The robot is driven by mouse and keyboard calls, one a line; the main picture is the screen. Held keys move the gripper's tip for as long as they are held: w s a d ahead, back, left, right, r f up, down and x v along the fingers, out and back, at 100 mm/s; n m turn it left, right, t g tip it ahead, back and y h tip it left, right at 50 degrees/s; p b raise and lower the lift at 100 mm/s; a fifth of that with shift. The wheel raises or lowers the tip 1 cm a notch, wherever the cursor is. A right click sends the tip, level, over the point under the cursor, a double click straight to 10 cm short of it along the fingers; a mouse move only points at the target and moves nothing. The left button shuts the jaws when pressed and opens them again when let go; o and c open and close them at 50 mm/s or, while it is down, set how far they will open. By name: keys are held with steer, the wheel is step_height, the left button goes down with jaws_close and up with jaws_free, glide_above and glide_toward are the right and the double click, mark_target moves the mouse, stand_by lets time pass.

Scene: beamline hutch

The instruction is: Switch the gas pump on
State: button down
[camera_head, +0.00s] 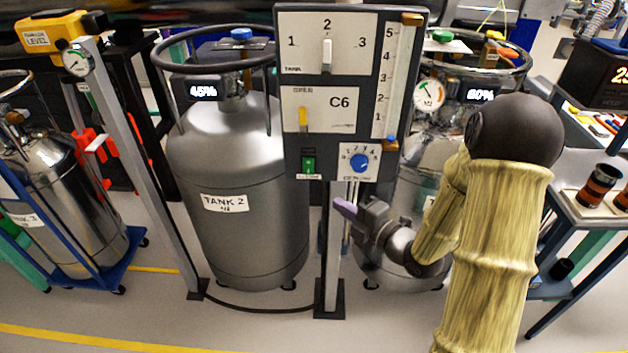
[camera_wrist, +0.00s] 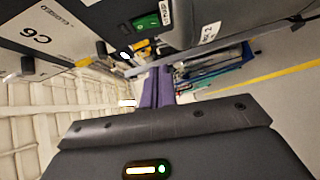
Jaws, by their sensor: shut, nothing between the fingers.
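A dark control panel (camera_head: 339,190) stands on a post between two silver tanks. Low on its left is a green rocker switch (camera_head: 308,165) with a small label under it, too small to read for certain. The switch also shows at the top of the wrist view (camera_wrist: 147,22); I cannot tell its on or off position. My gripper (camera_head: 343,208), with purple fingers, is below and right of the switch, apart from it. In the wrist view the fingers (camera_wrist: 157,85) are together and empty.
The panel also bears a blue knob (camera_head: 360,161), a yellow lever (camera_head: 302,117), a white selector lever (camera_head: 327,55) at 2 and a slider scale (camera_head: 400,75). TANK 2 (camera_head: 225,150) stands left, reading 45%. Another tank (camera_head: 425,165) stands behind my arm, reading 60%.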

steer(key=p, duration=0.1)
glide_toward(305, 173)
steer(key=a, duration=0.4)
steer(key=w, duration=0.2)
steer(key=w+p, duration=0.1)
steer(key=w, duration=0.1)
steer(key=shift+w+f, duration=0.15)
steer(key=shift+f, duration=0.15)
